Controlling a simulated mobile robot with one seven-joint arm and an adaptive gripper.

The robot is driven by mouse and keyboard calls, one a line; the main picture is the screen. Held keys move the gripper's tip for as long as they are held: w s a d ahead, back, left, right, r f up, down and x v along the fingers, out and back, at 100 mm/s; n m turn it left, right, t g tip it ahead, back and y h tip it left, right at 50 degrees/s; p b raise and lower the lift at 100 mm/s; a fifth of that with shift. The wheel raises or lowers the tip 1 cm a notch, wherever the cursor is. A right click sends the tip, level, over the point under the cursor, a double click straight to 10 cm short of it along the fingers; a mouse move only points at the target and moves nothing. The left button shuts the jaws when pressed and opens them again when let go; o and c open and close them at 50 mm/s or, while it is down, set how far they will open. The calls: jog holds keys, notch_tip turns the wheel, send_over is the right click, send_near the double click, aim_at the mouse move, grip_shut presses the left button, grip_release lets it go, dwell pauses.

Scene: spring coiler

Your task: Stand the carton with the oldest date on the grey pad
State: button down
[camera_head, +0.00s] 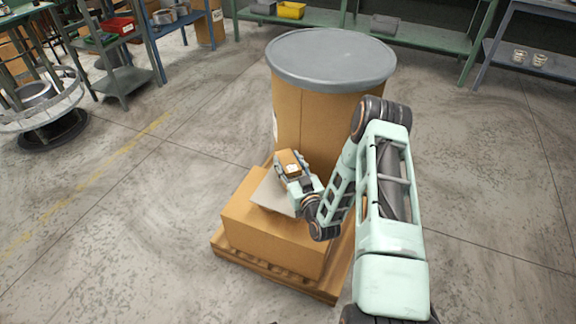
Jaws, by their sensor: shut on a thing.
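My gripper (291,171) is shut on a small brown carton (289,157) with a white label. The date on the label is too small to read. The grey pad (268,194) lies on top of a large cardboard box (262,236). The carton and gripper are over the far part of the pad and partly hide it. I cannot tell whether the carton touches the pad. No other small carton can be made out with a date.
A tall brown drum (300,115) with a grey lid (330,57) stands right behind the box, on the same wooden pallet (268,278). A round metal stand (50,110) is at far left. Green shelves (430,42) line the back. The floor around the pallet is clear.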

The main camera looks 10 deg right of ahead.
jog(key=shift+f, duration=0.4)
jog(key=shift+f, duration=0.15)
jog(key=c, duration=1.1)
grip_release()
jog(key=shift+c, duration=0.2)
jog(key=shift+s, duration=0.3)
jog(key=s, duration=0.3)
jog(key=s+d+p, duration=0.1)
jog(key=s, duration=0.3)
jog(key=s+p, duration=0.1)
jog(key=s, duration=0.3)
jog(key=shift+s+d, duration=0.15)
jog(key=shift+d, duration=0.25)
